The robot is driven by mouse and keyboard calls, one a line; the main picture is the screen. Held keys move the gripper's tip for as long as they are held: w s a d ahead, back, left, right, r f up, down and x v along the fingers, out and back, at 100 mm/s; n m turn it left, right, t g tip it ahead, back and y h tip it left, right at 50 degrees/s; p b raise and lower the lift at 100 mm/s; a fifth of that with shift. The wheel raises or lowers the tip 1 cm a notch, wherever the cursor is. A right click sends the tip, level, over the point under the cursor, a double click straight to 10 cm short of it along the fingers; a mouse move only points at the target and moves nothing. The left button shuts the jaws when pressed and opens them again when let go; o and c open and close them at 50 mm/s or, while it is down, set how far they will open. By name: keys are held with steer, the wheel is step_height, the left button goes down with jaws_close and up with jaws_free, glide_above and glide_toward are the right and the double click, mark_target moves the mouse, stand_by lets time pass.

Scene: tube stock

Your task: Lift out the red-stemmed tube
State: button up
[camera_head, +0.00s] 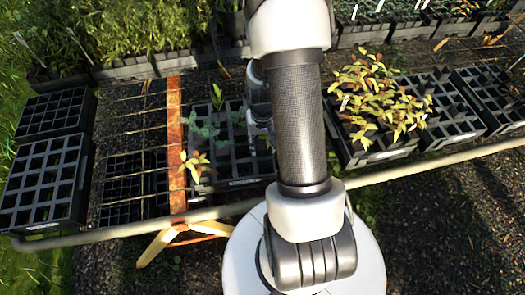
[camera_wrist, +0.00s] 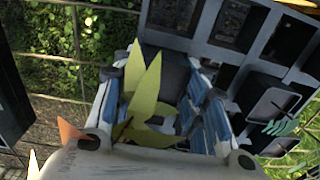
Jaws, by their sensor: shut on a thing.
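My gripper (camera_wrist: 166,80) is shut on a dark tube (camera_wrist: 172,72) in the wrist view, with its blue-lined fingers on either side. Pointed yellow-green leaves (camera_wrist: 148,100) rise from it between the fingers and partly hide it. A grey crate (camera_wrist: 205,52) with square cells lies beside and beyond the fingers. I cannot tell whether the tube is clear of its cell. In the head view my gripper (camera_head: 262,136) is over the middle crate (camera_head: 240,182), largely hidden by my arm.
In the head view a small yellow-leaved plant (camera_head: 196,165) and blue-green plants (camera_head: 206,131) stand in or near the middle crate. Empty black crates (camera_head: 40,222) lie at left. A crate of yellow foliage (camera_head: 375,90) stands at right. A rail (camera_head: 430,166) crosses in front.

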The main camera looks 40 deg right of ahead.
jaws_close()
